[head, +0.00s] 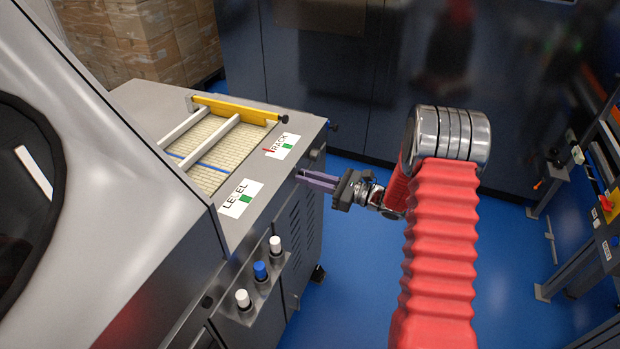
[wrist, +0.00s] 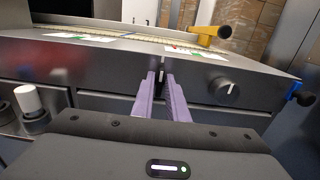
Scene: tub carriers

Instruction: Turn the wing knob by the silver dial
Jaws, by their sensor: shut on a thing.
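My gripper (head: 299,178) reaches from the right to the front face of a grey machine (head: 235,235), below its top edge. In the wrist view its two purple fingers (wrist: 162,80) are closed on a dark wing knob (wrist: 162,76) with a white mark, mostly hidden between them. A second dark knob (wrist: 227,88) with a white pointer sits to the right on the same face, apart from the fingers. The LEVEL label (head: 240,198) and the RACK label (head: 282,146) lie on the machine's top. I cannot make out a silver dial in either view.
White and blue knobs (head: 260,270) stand on a ledge at the machine's front left. A yellow bar (head: 235,109) crosses the top frame. A large grey housing (head: 110,170) fills the left. Blue floor is clear below my arm. Metal racks (head: 590,180) stand at right.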

